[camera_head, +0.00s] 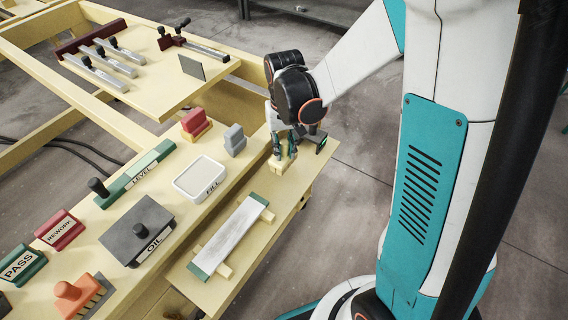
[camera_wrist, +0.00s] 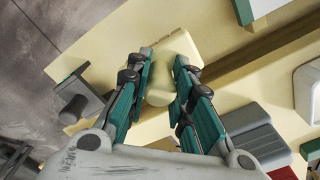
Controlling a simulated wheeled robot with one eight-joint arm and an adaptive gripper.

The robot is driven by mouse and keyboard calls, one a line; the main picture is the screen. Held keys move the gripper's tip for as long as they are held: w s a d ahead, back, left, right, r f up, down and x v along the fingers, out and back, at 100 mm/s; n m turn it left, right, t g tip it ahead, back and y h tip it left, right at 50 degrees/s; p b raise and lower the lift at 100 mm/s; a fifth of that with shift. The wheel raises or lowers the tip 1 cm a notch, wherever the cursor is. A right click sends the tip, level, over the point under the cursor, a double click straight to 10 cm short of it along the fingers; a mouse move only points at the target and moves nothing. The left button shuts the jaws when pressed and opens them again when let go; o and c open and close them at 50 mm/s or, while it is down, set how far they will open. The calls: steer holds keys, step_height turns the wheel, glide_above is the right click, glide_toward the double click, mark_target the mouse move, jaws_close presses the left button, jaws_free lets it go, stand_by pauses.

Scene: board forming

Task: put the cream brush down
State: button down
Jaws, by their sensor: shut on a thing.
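My gripper (camera_wrist: 164,85) is shut on the cream brush (camera_wrist: 170,58), with a finger on each side of it. The brush is a pale cream block. In the head view my gripper (camera_head: 284,148) is at the far end of the low front shelf (camera_head: 213,295), and a bit of the cream brush (camera_head: 277,146) shows beside the fingers. The brush is on or just above the shelf; I cannot tell which. Its underside is hidden.
A long pale board with green ends (camera_head: 230,236) lies on two wooden blocks on the shelf. A grey brush (camera_head: 235,140), a red brush (camera_head: 195,124) and the FILL tray (camera_head: 200,178) stand on the bench. A dark-knobbed tool (camera_wrist: 80,98) lies near the shelf's end.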

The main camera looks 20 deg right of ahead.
mark_target(284, 160)
steer(key=shift+f+b, duration=0.9)
steer(key=shift+f, duration=1.9)
steer(key=shift+f, duration=0.2)
steer(key=c, duration=1.4)
jaws_free()
steer(key=shift+r, duration=0.15)
